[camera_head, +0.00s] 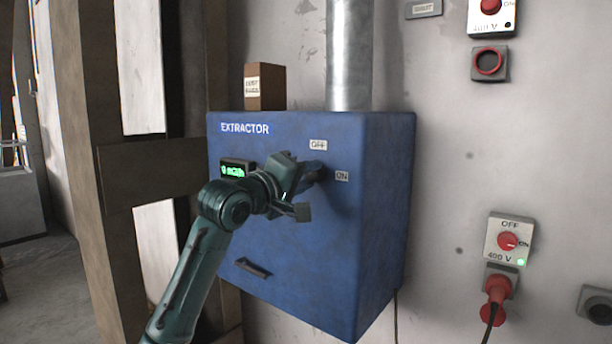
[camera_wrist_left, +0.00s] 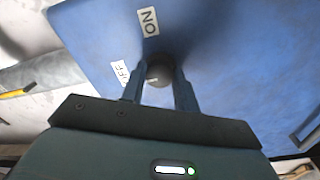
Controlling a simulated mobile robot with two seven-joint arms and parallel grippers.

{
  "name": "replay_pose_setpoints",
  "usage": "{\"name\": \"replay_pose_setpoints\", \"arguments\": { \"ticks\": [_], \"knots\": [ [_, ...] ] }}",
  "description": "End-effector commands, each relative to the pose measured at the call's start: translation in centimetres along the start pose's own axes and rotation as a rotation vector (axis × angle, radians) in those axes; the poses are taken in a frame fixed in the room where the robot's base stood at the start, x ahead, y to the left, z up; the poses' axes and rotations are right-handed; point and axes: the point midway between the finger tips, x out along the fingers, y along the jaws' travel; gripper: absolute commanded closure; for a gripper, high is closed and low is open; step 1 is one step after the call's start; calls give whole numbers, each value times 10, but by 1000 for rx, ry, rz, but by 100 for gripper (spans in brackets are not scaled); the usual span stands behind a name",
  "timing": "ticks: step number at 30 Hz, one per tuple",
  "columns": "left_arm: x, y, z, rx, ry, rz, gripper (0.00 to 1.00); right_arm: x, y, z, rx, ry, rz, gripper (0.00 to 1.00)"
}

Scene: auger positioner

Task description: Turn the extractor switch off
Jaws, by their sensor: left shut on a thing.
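The blue extractor box (camera_head: 350,240) hangs on the wall with its EXTRACTOR label at the upper left of its face. The OFF label (camera_head: 318,145) sits above the switch and the ON label (camera_head: 341,176) to its right. My left gripper (camera_head: 316,174) is at the box's face and hides most of the switch. In the left wrist view, my left gripper (camera_wrist_left: 159,88) is shut on the dark round extractor switch (camera_wrist_left: 160,68), one finger on each side. Which label the switch points at cannot be told. My right gripper is not in view.
A small display (camera_head: 237,169) glows green on the box, left of my wrist. A metal duct (camera_head: 349,55) and a brown block (camera_head: 264,87) stand above the box. A 400 V switch (camera_head: 507,240) with a red plug (camera_head: 497,291) is on the wall at the right.

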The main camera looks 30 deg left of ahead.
Motion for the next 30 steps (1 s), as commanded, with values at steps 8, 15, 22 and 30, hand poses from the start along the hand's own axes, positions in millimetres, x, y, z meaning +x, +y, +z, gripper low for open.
{"name": "replay_pose_setpoints", "arguments": {
  "ticks": [8, 15, 22, 30],
  "knots": [
    [0, 0, 0, -3, -1, 0, 69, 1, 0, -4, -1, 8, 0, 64],
    [0, 0, 0, -1, 0, 0, 49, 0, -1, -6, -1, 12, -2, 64],
    [0, 0, 0, 0, 0, 1, 48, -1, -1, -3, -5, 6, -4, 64],
    [-29, -2, 1, 4, 2, 3, 48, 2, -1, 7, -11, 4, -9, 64]
  ]
}}
